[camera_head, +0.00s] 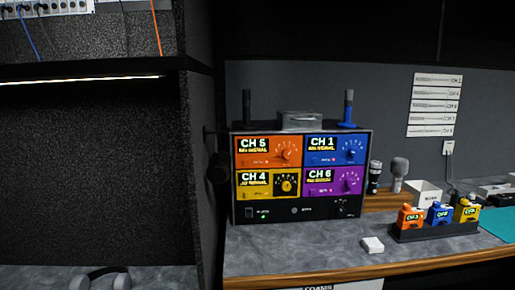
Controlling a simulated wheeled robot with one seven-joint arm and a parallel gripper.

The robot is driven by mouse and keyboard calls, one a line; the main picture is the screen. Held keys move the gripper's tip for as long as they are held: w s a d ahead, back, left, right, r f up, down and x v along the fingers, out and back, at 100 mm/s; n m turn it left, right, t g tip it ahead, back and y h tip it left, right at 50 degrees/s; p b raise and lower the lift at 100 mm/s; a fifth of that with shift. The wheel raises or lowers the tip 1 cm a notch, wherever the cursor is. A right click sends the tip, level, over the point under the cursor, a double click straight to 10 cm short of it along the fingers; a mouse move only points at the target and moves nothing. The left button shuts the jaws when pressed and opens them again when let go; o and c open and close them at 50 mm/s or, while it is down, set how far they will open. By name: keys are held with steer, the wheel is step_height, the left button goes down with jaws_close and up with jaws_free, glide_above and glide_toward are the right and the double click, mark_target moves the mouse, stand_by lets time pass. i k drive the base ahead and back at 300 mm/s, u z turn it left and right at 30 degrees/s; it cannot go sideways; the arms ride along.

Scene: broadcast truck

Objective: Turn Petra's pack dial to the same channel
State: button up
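A black receiver rack (298,211) stands on the counter with four coloured modules, each with a dial. The orange module (269,151) reads CH 5, the blue (336,149) CH 1, the yellow (268,184) CH 4 and the purple (333,182) CH 6. Their smaller text looks like "NO SIGNAL". To the right, a dark holder (437,231) carries an orange pack (411,217), a blue pack (440,214) and a yellow pack (467,211). The orange pack seems to read CH 3, the blue OFF; the yellow's display is unclear. No name Petra is legible. My gripper is out of view.
A small white block (372,245) lies on the counter (310,258) before the rack. Microphones (398,174) and a white box (424,195) stand behind the packs. A dark upright wall (202,170) borders the counter's left. Headphones (100,280) lie at lower left.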

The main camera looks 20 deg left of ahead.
mark_target(407, 207)
steer(key=k, duration=0.65)
steer(key=z, duration=0.25)
steer(key=i, duration=1.7)
steer(key=u, duration=0.45)
